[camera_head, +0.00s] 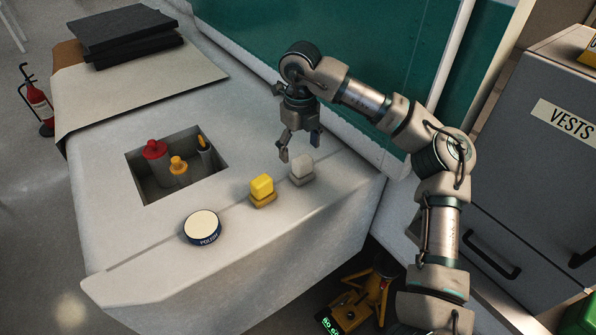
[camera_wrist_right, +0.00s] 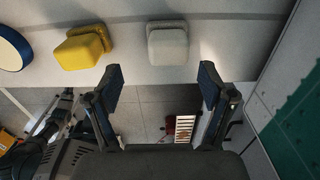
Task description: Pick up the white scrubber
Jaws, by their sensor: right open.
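The white scrubber (camera_head: 301,170) stands on the pale counter near its right end, just right of a yellow scrubber (camera_head: 262,190). In the right wrist view the white scrubber (camera_wrist_right: 167,43) is at the top centre, ahead of the fingers and roughly in line with the gap between them. My right gripper (camera_head: 299,152) is open and empty, hanging just above and behind the white scrubber in the head view. Its two fingers also show apart in the wrist view (camera_wrist_right: 161,88). The left gripper is not in view.
A round polish tin (camera_head: 203,227) sits on the counter (camera_head: 150,262) left of the yellow scrubber (camera_wrist_right: 83,47). A recessed bin (camera_head: 146,199) holds red and yellow bottles. Dark folded pads (camera_head: 120,35) lie at the back left. A grey vests cabinet (camera_head: 530,190) stands at the right.

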